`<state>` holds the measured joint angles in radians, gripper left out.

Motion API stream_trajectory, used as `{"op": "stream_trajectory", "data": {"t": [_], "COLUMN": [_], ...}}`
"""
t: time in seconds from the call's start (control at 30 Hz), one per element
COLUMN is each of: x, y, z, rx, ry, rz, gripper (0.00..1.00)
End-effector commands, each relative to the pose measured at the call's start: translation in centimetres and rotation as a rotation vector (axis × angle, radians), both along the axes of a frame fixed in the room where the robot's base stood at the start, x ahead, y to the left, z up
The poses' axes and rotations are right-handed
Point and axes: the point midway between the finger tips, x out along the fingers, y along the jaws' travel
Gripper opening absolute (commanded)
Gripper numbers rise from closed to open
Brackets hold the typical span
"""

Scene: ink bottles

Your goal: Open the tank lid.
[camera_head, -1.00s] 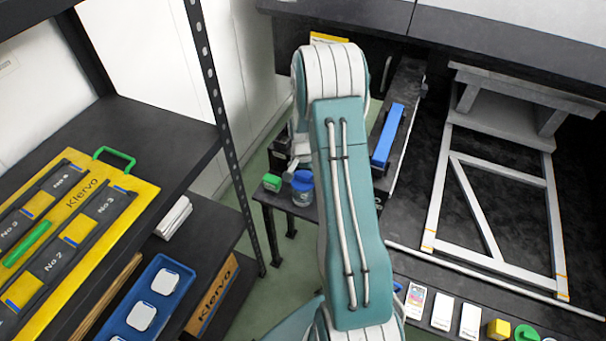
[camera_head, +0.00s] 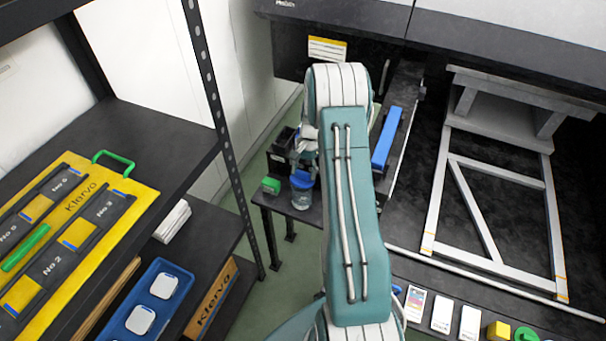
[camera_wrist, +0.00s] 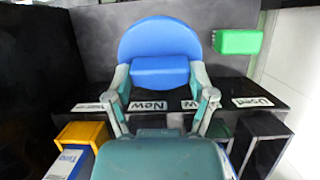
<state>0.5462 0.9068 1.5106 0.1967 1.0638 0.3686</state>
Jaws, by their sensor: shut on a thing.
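The tank (camera_head: 302,199) is a small clear bluish jar on a dark side table, left of my arm in the head view. Its blue lid (camera_head: 302,178) is at the top of it. In the wrist view the lid (camera_wrist: 158,40) is a blue disc with a raised blue block-shaped handle (camera_wrist: 160,71). My gripper (camera_wrist: 161,78) has one finger on each side of that handle and is shut on it. The tank body is hidden behind the lid in the wrist view. I cannot tell whether the lid is clear of the tank rim.
A green-topped container (camera_head: 271,185) stands just left of the tank; it is the green block (camera_wrist: 238,42) in the wrist view. Labels reading New (camera_wrist: 147,106) and Used (camera_wrist: 253,102) lie on the table edge. A dark shelf post (camera_head: 222,125) stands left.

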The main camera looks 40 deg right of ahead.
Motion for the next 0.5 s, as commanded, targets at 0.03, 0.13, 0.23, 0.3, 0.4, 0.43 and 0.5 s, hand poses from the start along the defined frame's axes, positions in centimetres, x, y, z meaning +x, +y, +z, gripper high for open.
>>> {"op": "stream_trajectory", "data": {"t": [0.03,0.13,0.23,0.3,0.4,0.43,0.5], "x": [0.08,0.14,0.15,0.15,0.15,0.15,0.16], "y": [-0.03,-0.06,-0.06,-0.06,-0.06,-0.06,-0.07], "z": [-0.16,-0.04,0.0,0.02,0.01,0.01,0.02], "rx": [0.013,0.028,0.031,0.031,0.03,0.03,0.029], "ry": [0.006,0.013,0.015,0.015,0.014,0.014,0.014], "rz": [0.001,0.001,0.001,0.001,0.001,0.001,0.001], "gripper": [0.1,0.1,0.1,0.1,0.1,0.1,0.98]}}
